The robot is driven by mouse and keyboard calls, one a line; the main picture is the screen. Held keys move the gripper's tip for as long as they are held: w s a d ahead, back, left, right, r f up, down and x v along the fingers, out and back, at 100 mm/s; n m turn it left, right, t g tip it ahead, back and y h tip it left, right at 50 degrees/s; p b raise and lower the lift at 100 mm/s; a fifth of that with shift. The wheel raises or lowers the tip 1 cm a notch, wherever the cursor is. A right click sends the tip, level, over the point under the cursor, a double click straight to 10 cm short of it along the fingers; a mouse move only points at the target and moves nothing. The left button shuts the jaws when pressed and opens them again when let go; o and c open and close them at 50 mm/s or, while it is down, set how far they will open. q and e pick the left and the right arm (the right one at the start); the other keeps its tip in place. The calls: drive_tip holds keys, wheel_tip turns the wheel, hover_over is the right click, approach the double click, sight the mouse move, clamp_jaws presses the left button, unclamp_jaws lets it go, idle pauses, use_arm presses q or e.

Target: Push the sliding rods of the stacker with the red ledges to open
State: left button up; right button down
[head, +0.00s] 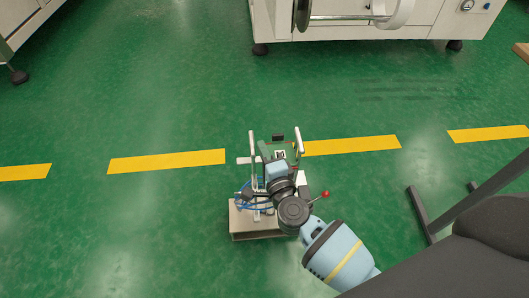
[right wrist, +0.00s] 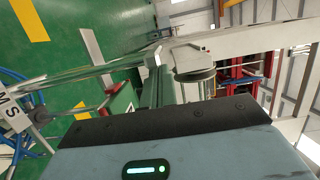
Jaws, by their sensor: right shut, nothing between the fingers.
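A stacker stands on the floor in the middle of the head view, with a beige base (head: 258,222) and upright silver rods (head: 253,146). My right arm reaches over it from the lower right and hides much of its middle. My right gripper (head: 277,158) is shut and empty, between the rods at their upper part; I cannot tell whether it touches anything. In the right wrist view, long silver rods (right wrist: 85,75) run in from the left, close to the gripper. Red parts (right wrist: 240,72) show behind; I cannot tell whether they are the ledges. My left gripper is out of view.
A red-knobbed lever (head: 325,194) sticks out right of the stacker. Blue hoses (head: 243,194) lie at its left. A white machine (head: 430,22) stands at the back. Dark metal legs (head: 420,214) stand at the right. Green floor with yellow stripes (head: 167,161) is clear at the left.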

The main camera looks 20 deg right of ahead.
drive_tip(key=a, duration=0.2)
drive_tip(key=w+a, duration=0.1)
drive_tip(key=a, duration=0.1)
drive_tip(key=shift+w+a, duration=0.15)
drive_tip(key=shift+a, duration=0.3)
